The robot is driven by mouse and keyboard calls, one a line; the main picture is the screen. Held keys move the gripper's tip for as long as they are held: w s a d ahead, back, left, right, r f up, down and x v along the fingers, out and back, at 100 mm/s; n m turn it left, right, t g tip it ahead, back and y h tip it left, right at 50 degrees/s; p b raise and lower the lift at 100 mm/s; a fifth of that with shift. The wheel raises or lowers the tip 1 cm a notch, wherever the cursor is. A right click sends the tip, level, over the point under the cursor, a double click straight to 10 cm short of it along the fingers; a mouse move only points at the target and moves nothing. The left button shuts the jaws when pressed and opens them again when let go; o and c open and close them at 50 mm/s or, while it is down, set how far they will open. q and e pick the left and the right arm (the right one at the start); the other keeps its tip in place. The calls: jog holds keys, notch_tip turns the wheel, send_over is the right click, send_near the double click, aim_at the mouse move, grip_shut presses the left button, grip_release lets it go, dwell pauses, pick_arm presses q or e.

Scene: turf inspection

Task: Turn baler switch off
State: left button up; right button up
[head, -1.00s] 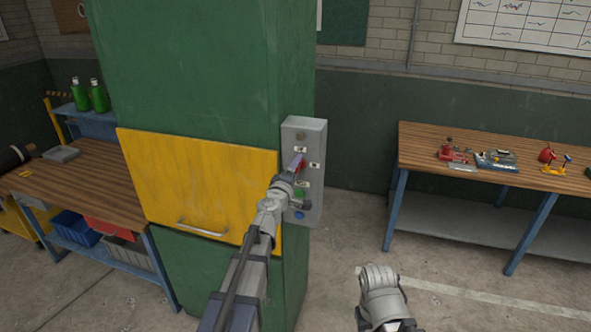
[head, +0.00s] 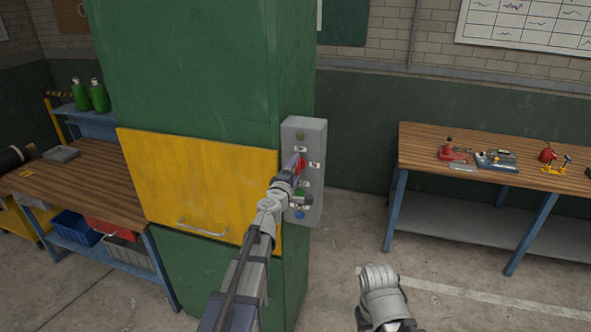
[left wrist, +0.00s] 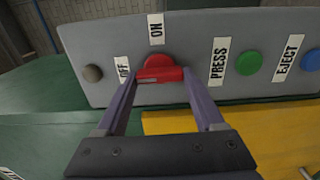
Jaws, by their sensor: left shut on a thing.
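My left gripper (head: 298,163) is shut on the knob, one purple finger at each end of the grip. My right gripper's fingers do not show, only part of my right arm.
A brown button (left wrist: 92,73), a green PRESS button (left wrist: 249,62) and a blue EJECT button (left wrist: 312,60) share the box. A yellow door (head: 200,180) is left of it. Workbenches stand left (head: 80,190) and right (head: 480,155). Floor between baler and right bench is clear.

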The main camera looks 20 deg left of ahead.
pick_arm(q)
jog(key=o, duration=1.4)
jog(key=shift+a, duration=0.1)
jog(key=s, duration=0.7)
jog(key=shift+s+a, duration=0.1)
jog(key=shift+s, duration=0.3)
